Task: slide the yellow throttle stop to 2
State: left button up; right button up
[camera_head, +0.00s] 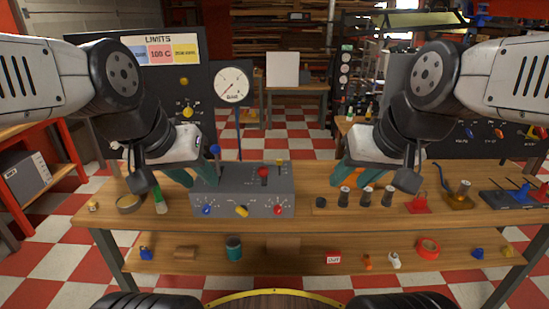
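A grey control box (243,191) stands on the bench, left of centre. Its top carries a blue-knobbed lever (215,149), a red-knobbed lever (263,172) and a small yellow-tipped lever (279,162). Its front face has a blue knob (207,210), a yellow knob (242,211) and a red knob (278,209) with dial marks too small to read. I cannot tell which yellow part is the throttle stop. My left gripper (192,173) is open and empty beside the box's left end. My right gripper (346,172) is open, right of the box, above a row of cylinders.
A green-handled tool (160,200) and a round tin (130,203) lie left of the box. Several dark cylinders stand in a wooden holder (376,208) on the right. A LIMITS board (162,50) and a round gauge (232,83) stand behind.

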aim_at(279, 161)
jog(key=i+l, duration=0.15)
jog(key=i, duration=0.8)
